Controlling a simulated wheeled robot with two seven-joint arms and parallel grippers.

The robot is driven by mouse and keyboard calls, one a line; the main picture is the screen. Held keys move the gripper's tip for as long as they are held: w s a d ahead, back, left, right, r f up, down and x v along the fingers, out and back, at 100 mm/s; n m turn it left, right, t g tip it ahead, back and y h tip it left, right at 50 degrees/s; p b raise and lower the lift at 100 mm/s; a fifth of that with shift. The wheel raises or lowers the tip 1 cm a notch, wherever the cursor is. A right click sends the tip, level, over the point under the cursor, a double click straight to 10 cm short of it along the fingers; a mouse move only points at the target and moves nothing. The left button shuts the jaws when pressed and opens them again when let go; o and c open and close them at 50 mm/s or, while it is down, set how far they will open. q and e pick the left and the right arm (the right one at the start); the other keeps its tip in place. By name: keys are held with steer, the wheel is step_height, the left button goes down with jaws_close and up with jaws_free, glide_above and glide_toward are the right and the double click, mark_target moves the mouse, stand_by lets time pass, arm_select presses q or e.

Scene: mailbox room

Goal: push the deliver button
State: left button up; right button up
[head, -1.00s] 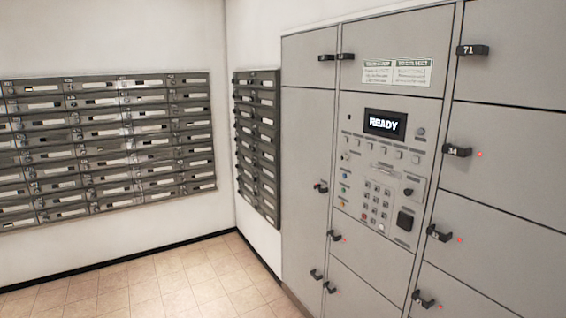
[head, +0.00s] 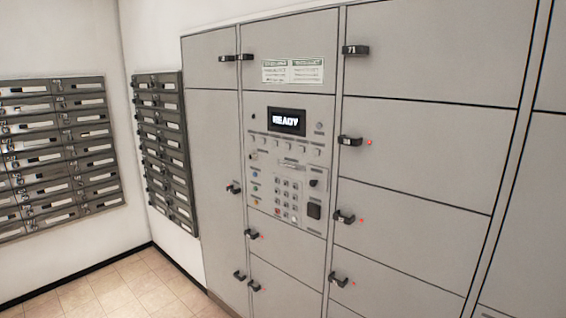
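A control panel (head: 288,165) is set in the grey locker wall, near the middle of the head view. Its small black screen (head: 287,121) reads "READY". A row of small square buttons (head: 290,146) runs below the screen, and a keypad (head: 287,197) sits lower down. Small coloured buttons (head: 255,187) line the panel's left side. The labels are too small to read, so I cannot tell which button is the deliver button. Neither of my grippers is in view.
Grey locker doors (head: 420,140) with black handles and small red lights flank the panel. Dark mailbox racks (head: 60,150) hang on the white walls at left, with another rack (head: 168,150) in the corner. The tiled floor (head: 110,290) at lower left is clear.

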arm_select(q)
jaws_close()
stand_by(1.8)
